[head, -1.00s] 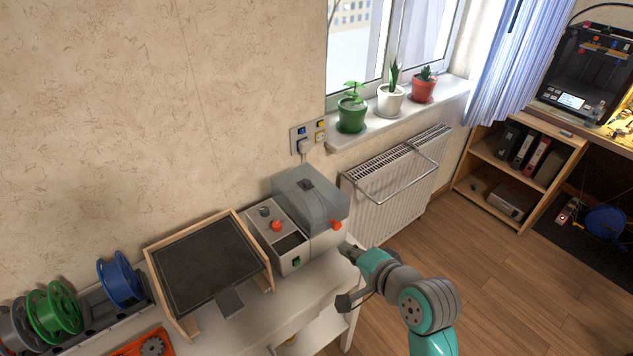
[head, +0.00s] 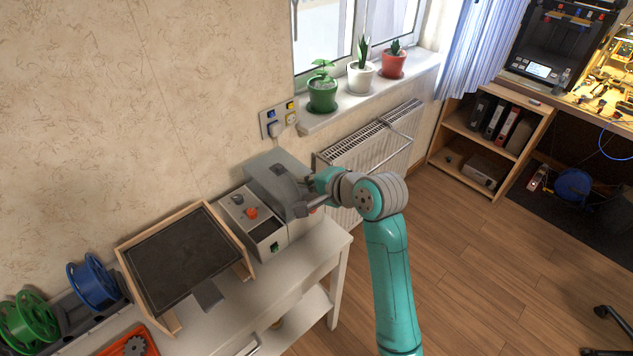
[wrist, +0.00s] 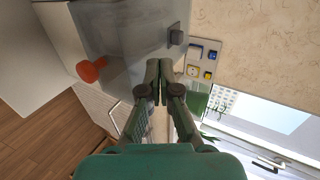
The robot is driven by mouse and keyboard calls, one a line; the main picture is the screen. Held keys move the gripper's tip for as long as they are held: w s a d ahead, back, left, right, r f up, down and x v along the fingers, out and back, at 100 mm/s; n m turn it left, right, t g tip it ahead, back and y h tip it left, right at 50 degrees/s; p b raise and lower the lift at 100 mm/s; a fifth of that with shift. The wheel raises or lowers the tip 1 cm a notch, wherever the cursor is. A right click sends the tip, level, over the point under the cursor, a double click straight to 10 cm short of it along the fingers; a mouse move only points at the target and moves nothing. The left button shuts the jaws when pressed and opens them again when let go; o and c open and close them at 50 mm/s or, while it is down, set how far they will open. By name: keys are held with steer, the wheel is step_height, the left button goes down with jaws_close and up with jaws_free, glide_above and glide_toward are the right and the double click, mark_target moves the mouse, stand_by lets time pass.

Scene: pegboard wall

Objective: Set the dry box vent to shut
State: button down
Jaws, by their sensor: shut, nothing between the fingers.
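The dry box (head: 267,224) is a pale grey unit with a smoky grey lid, standing on the white table against the wall. A small dark grey piece (wrist: 176,36), perhaps the vent slider, sits on the lid's top; in the head view it shows faintly (head: 279,170). An orange knob (wrist: 91,70) is on the lid's side in the wrist view. Another orange knob (head: 251,213) is on the front panel. My gripper (wrist: 160,64) is shut and empty, its tips beside the lid and apart from the dark piece. In the head view my gripper (head: 300,194) hides part of the lid.
A wall socket plate (head: 280,119) is behind the box. The radiator (head: 370,155) and sill with potted plants (head: 362,78) are to the right. A wood-framed dark tray (head: 185,262) stands left of the box. Floor to the right is open.

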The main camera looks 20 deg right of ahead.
mark_target(279, 165)
steer(key=x, duration=0.3)
steer(key=r+x, duration=0.1)
steer(key=x, duration=0.1)
steer(key=shift+w+a, duration=0.15)
steer(key=shift+w, duration=0.3)
steer(key=shift+w+a, duration=0.2)
steer(key=shift+w, duration=0.45)
steer(key=w, duration=0.1)
steer(key=w+a, duration=0.1)
steer(key=w, duration=0.1)
